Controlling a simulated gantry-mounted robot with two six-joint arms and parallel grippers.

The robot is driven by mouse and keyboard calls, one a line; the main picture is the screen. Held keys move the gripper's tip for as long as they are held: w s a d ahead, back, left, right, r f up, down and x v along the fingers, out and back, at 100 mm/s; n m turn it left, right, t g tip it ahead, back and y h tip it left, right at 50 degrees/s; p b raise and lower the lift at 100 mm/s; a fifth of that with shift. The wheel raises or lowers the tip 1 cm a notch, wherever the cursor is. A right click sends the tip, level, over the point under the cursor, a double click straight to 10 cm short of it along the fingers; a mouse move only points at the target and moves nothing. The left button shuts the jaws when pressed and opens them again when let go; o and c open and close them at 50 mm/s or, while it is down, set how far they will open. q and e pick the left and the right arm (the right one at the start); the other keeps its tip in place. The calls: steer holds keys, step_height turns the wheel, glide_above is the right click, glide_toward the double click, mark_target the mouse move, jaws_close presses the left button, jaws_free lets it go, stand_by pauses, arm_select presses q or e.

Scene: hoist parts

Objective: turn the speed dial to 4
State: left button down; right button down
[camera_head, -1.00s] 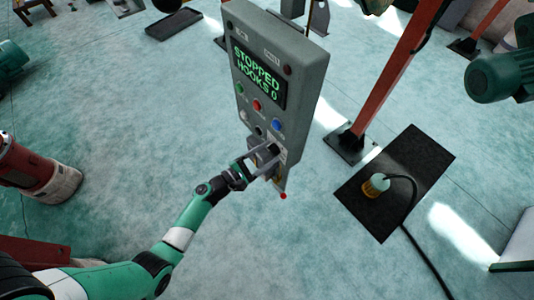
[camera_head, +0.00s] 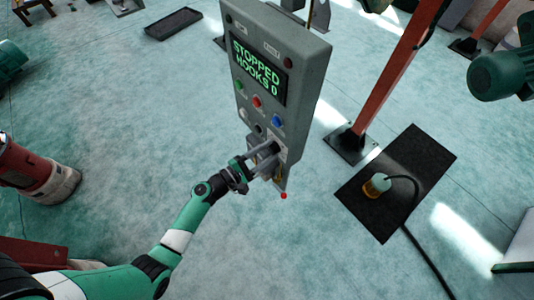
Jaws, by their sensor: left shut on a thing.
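The grey control box (camera_head: 305,75) stands upright in the middle of the view. Its screen (camera_head: 257,70) reads "STOPPED HOOKS 0" in green. Green, red and blue buttons sit below the screen. The speed dial (camera_head: 274,147) is at the lower front of the box, mostly hidden by the fingers, so its setting cannot be read. My left gripper (camera_head: 264,156) reaches it from the lower left, with its fingers shut on the dial. My right gripper is not in view.
A black mat (camera_head: 412,165) with a small pale lamp-like thing (camera_head: 376,186) and a cable lies right of the box. A red post (camera_head: 392,75) rises behind it. A red-and-white cylinder (camera_head: 38,173) stands at the left. Open floor lies between.

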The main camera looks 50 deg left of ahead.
arm_select(q)
steer(key=m+b, duration=0.2)
steer(key=m, duration=0.1)
steer(key=shift+f, duration=0.15)
steer(key=shift+m+b, duration=0.75)
steer(key=shift+m, duration=0.45)
steer(key=shift+c, duration=1.6)
jaws_free()
steer(key=s, duration=1.1)
steer(key=shift+s+a+b, duration=0.35)
steer(key=shift+a+b, duration=0.1)
steer(key=shift+w+d, duration=0.1)
